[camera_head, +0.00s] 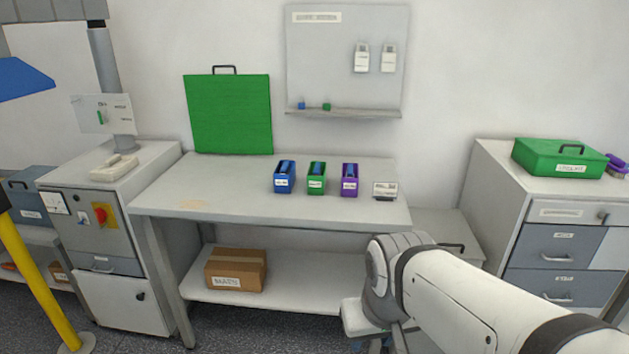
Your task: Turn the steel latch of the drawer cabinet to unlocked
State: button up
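The drawer cabinet (487,196) stands at the right of the camera_head view, with grey-blue drawers and a pale top panel. A small steel latch (603,216) shows at the right end of that top panel. It is too small to tell which way it is turned. My white arm reaches in from the bottom right corner, left of and in front of the cabinet, and bends downward near the bottom middle. It is apart from the latch in the picture. My gripper's fingers do not show.
A green case (558,158) and purple-handled item (617,163) sit on the cabinet. The workbench (235,205) holds blue, green and purple boxes; a carton (236,270) is on its shelf. A grey control cabinet (100,235) and yellow post (38,285) stand left.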

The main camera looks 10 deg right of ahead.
aim_at(604, 218)
jog(key=z, duration=0.4)
jog(key=k, duration=1.35)
jog(key=z, duration=0.85)
jog(key=i, duration=1.35)
jog(key=z, duration=0.25)
